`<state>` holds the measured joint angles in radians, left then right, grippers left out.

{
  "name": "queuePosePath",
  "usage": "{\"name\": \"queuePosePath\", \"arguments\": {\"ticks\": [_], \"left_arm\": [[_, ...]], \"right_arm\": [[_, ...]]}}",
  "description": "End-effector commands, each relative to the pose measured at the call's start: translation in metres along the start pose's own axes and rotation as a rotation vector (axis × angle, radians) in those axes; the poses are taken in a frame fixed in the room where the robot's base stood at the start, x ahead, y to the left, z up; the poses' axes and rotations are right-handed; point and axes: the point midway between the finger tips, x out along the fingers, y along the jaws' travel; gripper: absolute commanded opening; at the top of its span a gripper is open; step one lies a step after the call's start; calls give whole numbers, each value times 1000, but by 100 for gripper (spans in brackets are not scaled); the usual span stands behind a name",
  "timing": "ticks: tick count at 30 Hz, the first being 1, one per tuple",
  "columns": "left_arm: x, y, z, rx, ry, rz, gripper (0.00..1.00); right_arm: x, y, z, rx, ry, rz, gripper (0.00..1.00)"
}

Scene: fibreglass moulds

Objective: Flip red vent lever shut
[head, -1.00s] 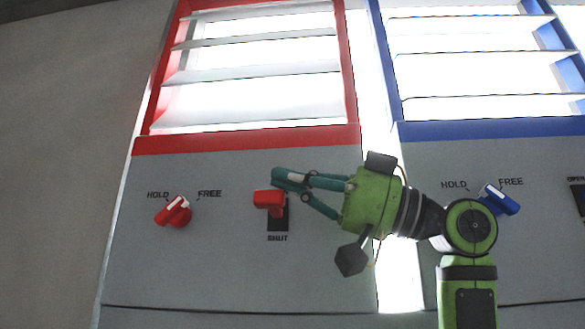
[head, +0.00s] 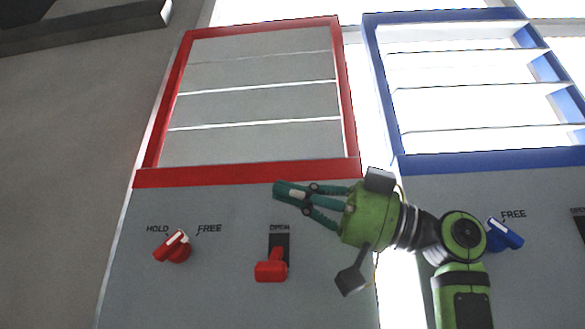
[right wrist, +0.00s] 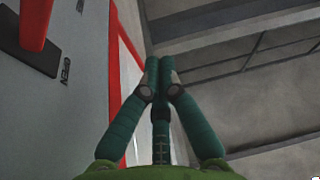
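The red vent lever (head: 271,266) is at the bottom of its dark slot (head: 280,243) on the grey panel, with the word OPEN above the slot. In the right wrist view the lever (right wrist: 35,24) shows at the top left. The red-framed vent (head: 258,105) has its grey slats lying flat, with thin bright lines between them. My right gripper (head: 281,190) is above the lever and apart from it. In the right wrist view its fingertips (right wrist: 160,66) meet with nothing between them. My left gripper is out of view.
A red HOLD/FREE knob (head: 174,247) sits left of the lever, its white mark towards HOLD. A blue-framed vent (head: 470,85) at right stands open, with a blue knob (head: 503,234) below, partly behind my right arm. The panel between red knob and lever is clear.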

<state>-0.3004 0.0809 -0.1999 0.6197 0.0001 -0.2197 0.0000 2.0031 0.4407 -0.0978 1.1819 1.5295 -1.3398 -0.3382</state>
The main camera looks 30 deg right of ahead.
Motion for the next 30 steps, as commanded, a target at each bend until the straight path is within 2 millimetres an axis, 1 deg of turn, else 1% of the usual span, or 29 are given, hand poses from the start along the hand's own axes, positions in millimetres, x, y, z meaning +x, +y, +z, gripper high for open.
{"name": "queuePosePath", "arguments": {"ticks": [1,4,10,15,30], "left_arm": [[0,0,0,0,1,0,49],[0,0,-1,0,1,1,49],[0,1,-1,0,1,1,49],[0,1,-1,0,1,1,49],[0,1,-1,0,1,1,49]], "right_arm": [[2,2,-8,1,3,-1,0],[7,6,-20,0,0,-2,0],[12,12,-35,0,0,-1,0],[14,14,-40,0,-1,-1,0],[14,15,-40,-1,-1,-1,0]]}}
